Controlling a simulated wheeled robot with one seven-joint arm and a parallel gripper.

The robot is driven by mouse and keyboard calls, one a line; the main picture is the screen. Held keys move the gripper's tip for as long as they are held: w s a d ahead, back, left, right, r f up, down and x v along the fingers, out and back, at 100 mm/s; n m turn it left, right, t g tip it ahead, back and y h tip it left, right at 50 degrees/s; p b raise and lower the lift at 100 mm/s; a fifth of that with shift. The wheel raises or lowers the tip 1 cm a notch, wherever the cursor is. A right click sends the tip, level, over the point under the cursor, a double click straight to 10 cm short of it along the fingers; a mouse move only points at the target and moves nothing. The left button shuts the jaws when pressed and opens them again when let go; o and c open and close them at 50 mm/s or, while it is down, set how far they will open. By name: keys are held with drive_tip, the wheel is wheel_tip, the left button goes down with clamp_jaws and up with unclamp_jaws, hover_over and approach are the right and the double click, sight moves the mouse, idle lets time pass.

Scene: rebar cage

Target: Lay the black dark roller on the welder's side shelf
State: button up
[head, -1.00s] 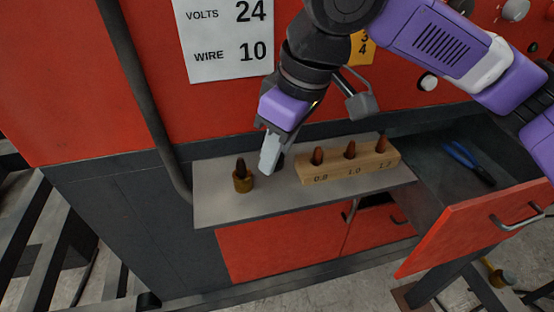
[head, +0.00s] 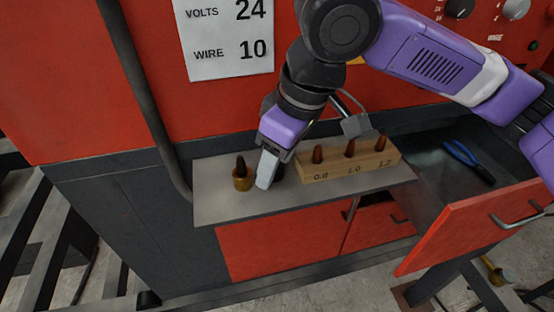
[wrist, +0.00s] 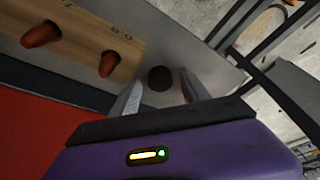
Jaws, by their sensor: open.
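The dark roller shows in the wrist view as a black round end (wrist: 160,78) against the grey side shelf (wrist: 205,55). In the head view only a dark bit of it (head: 279,171) shows beside my finger; the rest is hidden. The side shelf (head: 235,212) sticks out from the red welder. My gripper (head: 267,182) points down at the shelf, right of a brass cup. In the wrist view my gripper (wrist: 160,88) is open, with one finger on each side of the roller. I cannot tell whether the fingers touch it.
A brass cup with a dark tip (head: 243,181) stands close left of my gripper. A wooden block (head: 350,168) with three copper tips is to the right. Beyond it is an open drawer (head: 480,225) with blue pliers (head: 466,160). The shelf's front strip is clear.

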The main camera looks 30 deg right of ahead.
drive_tip(key=v, duration=1.2)
drive_tip(key=shift+s, duration=0.15)
